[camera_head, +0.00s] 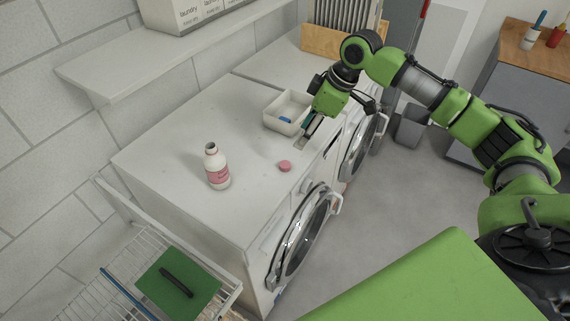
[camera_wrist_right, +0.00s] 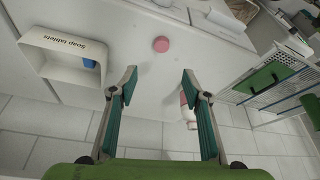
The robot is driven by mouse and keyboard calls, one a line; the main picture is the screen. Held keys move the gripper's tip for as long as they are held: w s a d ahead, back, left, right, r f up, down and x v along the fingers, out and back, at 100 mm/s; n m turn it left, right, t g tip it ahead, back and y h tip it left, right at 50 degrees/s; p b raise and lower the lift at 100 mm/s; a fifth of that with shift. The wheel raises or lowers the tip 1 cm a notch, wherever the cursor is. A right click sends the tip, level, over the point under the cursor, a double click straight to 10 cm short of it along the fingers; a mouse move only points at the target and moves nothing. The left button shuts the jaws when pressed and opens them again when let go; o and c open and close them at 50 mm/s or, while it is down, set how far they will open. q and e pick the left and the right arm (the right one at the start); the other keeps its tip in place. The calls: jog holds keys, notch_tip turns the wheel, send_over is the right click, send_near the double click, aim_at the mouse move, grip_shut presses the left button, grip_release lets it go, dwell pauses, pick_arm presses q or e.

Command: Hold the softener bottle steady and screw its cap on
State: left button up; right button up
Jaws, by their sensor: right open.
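The white softener bottle (camera_head: 217,176) with a pink label stands upright, its neck open, on the white machine top. In the right wrist view the bottle (camera_wrist_right: 190,125) is partly hidden behind one finger. The round pink cap (camera_head: 285,166) lies on the same top to the right of the bottle, apart from it; it also shows in the right wrist view (camera_wrist_right: 161,44), beyond the fingertips. My right gripper (camera_head: 308,134) is open and empty, above the machine top's front edge near the soap tray. My left gripper is not in view.
A white soap tablets tray (camera_head: 272,122) with a blue tablet stands beside my right gripper. A wall shelf (camera_head: 130,72) overhangs at the back left. A wire rack (camera_head: 118,268) with a green item stands at the front left. The machine top around the cap is clear.

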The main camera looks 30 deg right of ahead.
aim_at(286, 164)
jog(key=p+x, duration=0.1)
jog(key=x, duration=0.5)
jog(key=shift+w+a+f, duration=0.1)
jog(key=shift+w+f, duration=0.1)
jog(key=shift+f, duration=0.15)
jog(key=shift+w+a+f, duration=0.1)
jog(key=shift+f, duration=0.45)
jog(key=shift+w+f, duration=0.1)
jog(key=shift+a+f+p, duration=0.15)
jog(key=shift+f+p, duration=0.15)
jog(key=shift+f, duration=0.05)
jog(key=f, duration=0.1)
jog(key=f+p, duration=0.1)
jog(key=f, duration=0.1)
jog(key=shift+a+f, duration=0.3)
jog(key=shift+a, duration=0.1)
jog(key=shift+w+a+f, duration=0.1)
jog(key=shift+w+f, duration=0.1)
jog(key=shift+f, duration=0.2)
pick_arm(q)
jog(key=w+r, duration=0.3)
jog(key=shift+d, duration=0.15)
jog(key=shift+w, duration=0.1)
pick_arm(e)
jog(key=c, duration=0.8)
